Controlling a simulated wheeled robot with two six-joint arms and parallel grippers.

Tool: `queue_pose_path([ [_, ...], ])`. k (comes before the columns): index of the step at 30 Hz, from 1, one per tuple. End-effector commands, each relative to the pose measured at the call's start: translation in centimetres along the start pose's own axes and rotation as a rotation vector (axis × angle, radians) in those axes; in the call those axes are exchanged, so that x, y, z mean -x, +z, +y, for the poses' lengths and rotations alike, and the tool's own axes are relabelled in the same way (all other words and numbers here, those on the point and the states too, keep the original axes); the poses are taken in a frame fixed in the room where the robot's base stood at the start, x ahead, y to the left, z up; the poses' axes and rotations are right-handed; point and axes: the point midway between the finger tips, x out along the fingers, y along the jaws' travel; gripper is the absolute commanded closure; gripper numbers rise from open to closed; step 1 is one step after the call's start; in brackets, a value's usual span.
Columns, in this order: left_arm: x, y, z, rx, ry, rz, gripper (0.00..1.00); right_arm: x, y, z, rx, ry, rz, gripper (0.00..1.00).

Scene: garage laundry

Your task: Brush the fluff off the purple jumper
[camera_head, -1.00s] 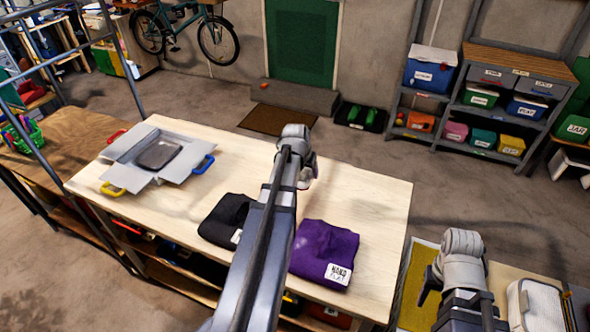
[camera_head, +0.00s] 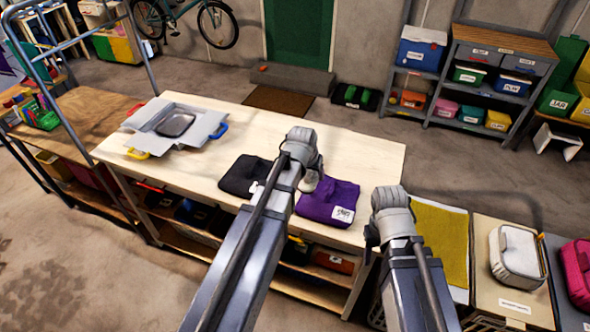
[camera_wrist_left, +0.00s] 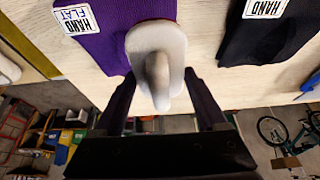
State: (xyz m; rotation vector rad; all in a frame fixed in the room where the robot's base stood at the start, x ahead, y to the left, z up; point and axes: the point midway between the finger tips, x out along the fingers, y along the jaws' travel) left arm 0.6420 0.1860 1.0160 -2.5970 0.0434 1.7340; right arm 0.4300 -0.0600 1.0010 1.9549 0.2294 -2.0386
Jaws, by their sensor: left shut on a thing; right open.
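The purple jumper (camera_head: 325,207) lies folded on the pale wooden table, with a white label at its near right corner. It also shows in the left wrist view (camera_wrist_left: 104,45). Whether fluff is on it is too small to tell. My left gripper (camera_head: 304,163) is over the table near the jumper's left far corner; its fingers are mostly hidden in the head view. In the left wrist view it is shut on a pale grey, rounded brush-like thing (camera_wrist_left: 153,40), which overlaps the jumper's edge; contact cannot be told. My right gripper (camera_head: 373,238) is open, right of the table, its fingers barely visible.
A folded black garment (camera_head: 243,178) lies just left of the jumper. A grey open box with a tray (camera_head: 136,120) stands at the table's left. Right of the table (camera_head: 370,160) are a mustard cloth (camera_head: 442,236) and a white bag (camera_head: 516,252). The table's far right is clear.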

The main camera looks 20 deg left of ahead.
Motion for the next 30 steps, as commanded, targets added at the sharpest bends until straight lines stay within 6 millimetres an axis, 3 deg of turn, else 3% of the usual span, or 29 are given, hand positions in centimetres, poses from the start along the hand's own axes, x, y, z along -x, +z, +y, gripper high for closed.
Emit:
queue_pose_path([
  [11, -1.0, 0.5, 0.1, -0.001, 0.001, 0.000, 0.70, -1.1, -0.1, -0.1, 0.000, 0.000, 0.000, 0.50],
  [30, -6.3, 2.8, -0.2, -0.001, 0.001, 0.000, 0.70, -6.9, -0.4, -0.7, -0.001, 0.000, 0.000, 0.50],
])
